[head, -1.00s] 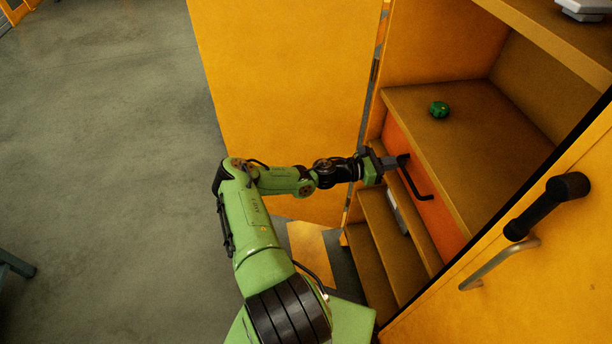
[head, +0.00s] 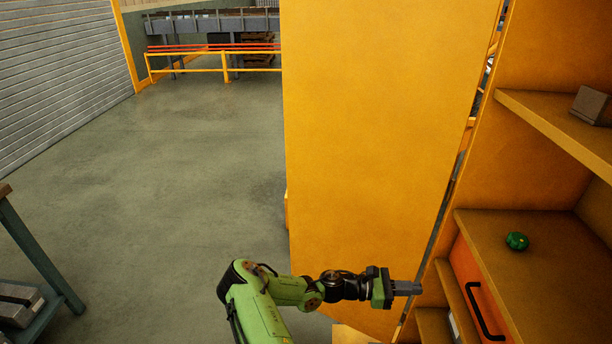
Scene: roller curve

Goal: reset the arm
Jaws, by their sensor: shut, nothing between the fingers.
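My green arm reaches in from the bottom of the head view. My gripper (head: 408,288) is shut and empty. It points right, in front of the open yellow cabinet door (head: 380,150) and to the left of the orange drawer front. The orange drawer (head: 474,282) has a black bar handle (head: 486,316), and a gap shows between the gripper and that handle. The drawer's lower part is cut off by the picture edge.
A green round object (head: 517,241) sits on the shelf above the drawer. A grey block (head: 590,104) sits on the upper shelf. A workbench (head: 40,250) stands at left, a yellow railing (head: 215,64) at the back. The grey floor (head: 170,180) between is clear.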

